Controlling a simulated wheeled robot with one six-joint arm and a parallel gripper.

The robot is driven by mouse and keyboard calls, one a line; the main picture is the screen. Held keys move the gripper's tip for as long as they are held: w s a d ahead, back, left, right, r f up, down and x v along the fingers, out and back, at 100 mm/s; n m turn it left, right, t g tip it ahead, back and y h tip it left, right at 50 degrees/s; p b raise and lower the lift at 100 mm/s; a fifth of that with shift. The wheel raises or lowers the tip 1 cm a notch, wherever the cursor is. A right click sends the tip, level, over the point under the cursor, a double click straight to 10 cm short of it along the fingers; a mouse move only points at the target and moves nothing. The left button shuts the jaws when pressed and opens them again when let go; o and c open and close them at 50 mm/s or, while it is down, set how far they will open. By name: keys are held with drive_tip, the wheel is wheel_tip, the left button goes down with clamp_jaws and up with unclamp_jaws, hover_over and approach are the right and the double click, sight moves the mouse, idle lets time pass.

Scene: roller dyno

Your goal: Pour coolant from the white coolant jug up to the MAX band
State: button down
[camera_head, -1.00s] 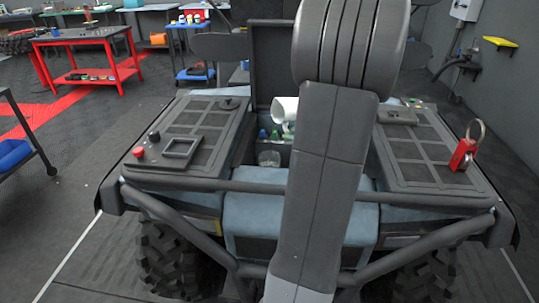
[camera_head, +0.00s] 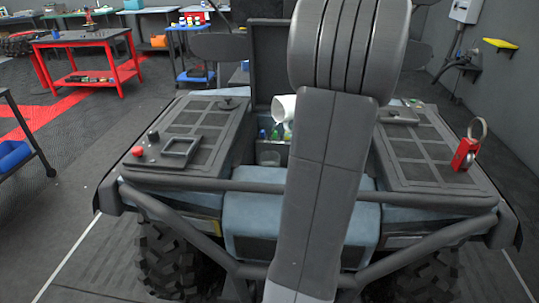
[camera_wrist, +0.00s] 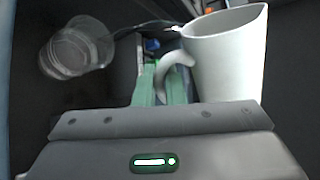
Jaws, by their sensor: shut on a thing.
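The white coolant jug (camera_head: 284,107) is tilted in the head view, above the open bay of the vehicle and left of my arm. In the wrist view, the jug (camera_wrist: 228,58) is at the upper right, its curved handle at my gripper (camera_wrist: 161,88). The green fingertips are shut on the handle. A clear, see-through container (camera_wrist: 75,52) is at the upper left in the wrist view, apart from the jug. It also shows low in the bay in the head view (camera_head: 268,158). I cannot make out the MAX band, a liquid level or a stream.
Dark panels flank the bay; the left panel (camera_head: 190,135) bears knobs and a square frame. A red padlock-like item (camera_head: 466,154) stands on the right panel. A raised dark lid (camera_head: 279,60) stands behind the bay. A front bar (camera_head: 240,186) crosses before it.

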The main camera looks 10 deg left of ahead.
drive_tip(key=shift+d, duration=0.1)
drive_tip(key=shift+r+p, duration=0.15)
drive_tip(key=shift+p, duration=0.2)
drive_tip(key=shift+s+r+m+p, duration=0.1)
drive_tip(key=shift+m+p, duration=0.3)
drive_tip(key=shift+p, duration=0.7)
drive_tip(key=shift+f+m+g+y+p, duration=0.3)
drive_tip(key=shift+y+p, duration=0.1)
drive_tip(key=shift+p, duration=0.25)
drive_tip(key=shift+w+d+f, duration=0.1)
drive_tip(key=shift+w+f, duration=0.15)
drive_tip(key=shift+f, duration=0.05)
drive_tip(key=shift+s+a+f+m+y+p, duration=0.15)
drive_tip(key=shift+s+a+m+y+p, duration=0.2)
drive_tip(key=shift+m+p, duration=0.3)
drive_tip(key=shift+s+a+r+m+g+y+p, duration=0.1)
drive_tip(key=shift+s+r+m+g+y+p, duration=0.05)
drive_tip(key=shift+r+m+g+y+p, duration=0.15)
drive_tip(key=shift+f, duration=0.15)
drive_tip(key=shift+r, duration=0.2)
